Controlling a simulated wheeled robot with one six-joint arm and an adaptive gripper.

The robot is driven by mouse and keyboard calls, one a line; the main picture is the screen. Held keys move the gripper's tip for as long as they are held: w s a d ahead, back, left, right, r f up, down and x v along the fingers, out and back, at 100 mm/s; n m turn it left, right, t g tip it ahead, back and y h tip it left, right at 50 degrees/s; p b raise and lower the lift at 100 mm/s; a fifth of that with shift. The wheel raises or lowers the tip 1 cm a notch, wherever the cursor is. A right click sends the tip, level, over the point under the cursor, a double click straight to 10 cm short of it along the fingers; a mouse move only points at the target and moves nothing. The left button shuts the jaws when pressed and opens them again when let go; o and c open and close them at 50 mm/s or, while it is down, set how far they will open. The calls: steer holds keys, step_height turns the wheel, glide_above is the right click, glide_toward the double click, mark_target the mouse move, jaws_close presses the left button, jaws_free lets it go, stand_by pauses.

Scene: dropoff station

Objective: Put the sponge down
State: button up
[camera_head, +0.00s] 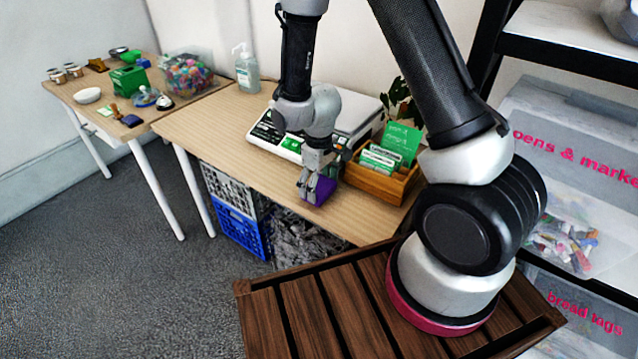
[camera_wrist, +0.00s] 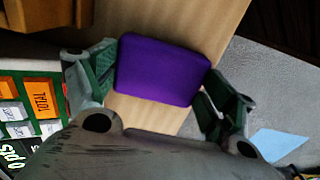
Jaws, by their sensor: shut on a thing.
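The sponge (camera_wrist: 160,70) is a purple block with rounded corners, seen between my two fingers in the wrist view. In the head view the purple sponge (camera_head: 322,190) shows at the tip of my gripper (camera_head: 308,186), near the front edge of the wooden table (camera_head: 200,125). My gripper, also in the wrist view (camera_wrist: 158,88), is shut on the sponge at its two sides. I cannot tell whether the underside of the sponge touches the table.
A scale (camera_head: 262,130) stands behind my gripper, and a wooden box with green cards (camera_head: 385,183) is to its right. A soap bottle (camera_head: 246,70) and a bin of colourful items (camera_head: 190,75) are farther left. Bare tabletop lies left of my gripper. Crates (camera_head: 238,225) sit below.

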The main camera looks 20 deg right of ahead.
mark_target(319, 186)
steer(key=shift+f, duration=0.15)
steer(key=o, duration=0.7)
step_height(319, 186, up, 12)
steer(key=shift+r, duration=0.2)
steer(key=shift+s, duration=0.1)
